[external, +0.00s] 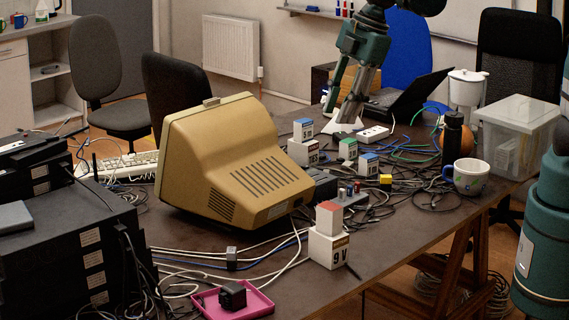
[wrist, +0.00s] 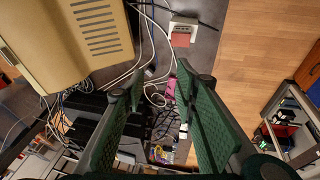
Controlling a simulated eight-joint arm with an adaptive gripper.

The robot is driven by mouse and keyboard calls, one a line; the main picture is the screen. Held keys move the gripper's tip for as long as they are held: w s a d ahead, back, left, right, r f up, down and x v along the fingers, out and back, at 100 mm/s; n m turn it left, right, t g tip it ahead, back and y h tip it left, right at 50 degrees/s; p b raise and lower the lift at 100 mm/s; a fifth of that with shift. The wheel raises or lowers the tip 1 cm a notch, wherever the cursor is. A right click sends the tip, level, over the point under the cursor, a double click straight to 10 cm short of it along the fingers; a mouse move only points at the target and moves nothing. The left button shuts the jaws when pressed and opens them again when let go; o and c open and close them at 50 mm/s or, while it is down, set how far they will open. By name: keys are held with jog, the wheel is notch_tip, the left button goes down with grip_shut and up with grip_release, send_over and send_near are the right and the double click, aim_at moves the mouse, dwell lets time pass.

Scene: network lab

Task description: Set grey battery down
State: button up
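My gripper (external: 345,115) hangs over the far part of the table, near the laptop, in the external view. In the wrist view its two green fingers (wrist: 160,80) are spread apart, with no object visible between them. A dark grey-black block (external: 232,295) sits in a pink tray (external: 262,303) at the table's near edge; I cannot tell for sure whether it is the grey battery. The tray's pink edge shows in the wrist view (wrist: 170,90). A white battery-like block marked 9 V (external: 328,250), with a red block on top, stands right of the tray.
A beige monitor (external: 235,155) fills the table's middle left. Loose cables cover much of the table. A mug (external: 467,177), dark bottle (external: 453,140) and clear box (external: 515,140) stand at the right.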

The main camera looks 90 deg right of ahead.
jog(key=s+d+f+m+t, duration=0.1)
jog(key=s+m, duration=0.3)
jog(key=s, duration=0.9)
jog(key=s+d+f+m+t, duration=0.2)
jog(key=s+m, duration=0.2)
jog(key=s, duration=0.8)
jog(key=shift+s+d+m, duration=0.3)
jog(key=shift+s, duration=0.05)
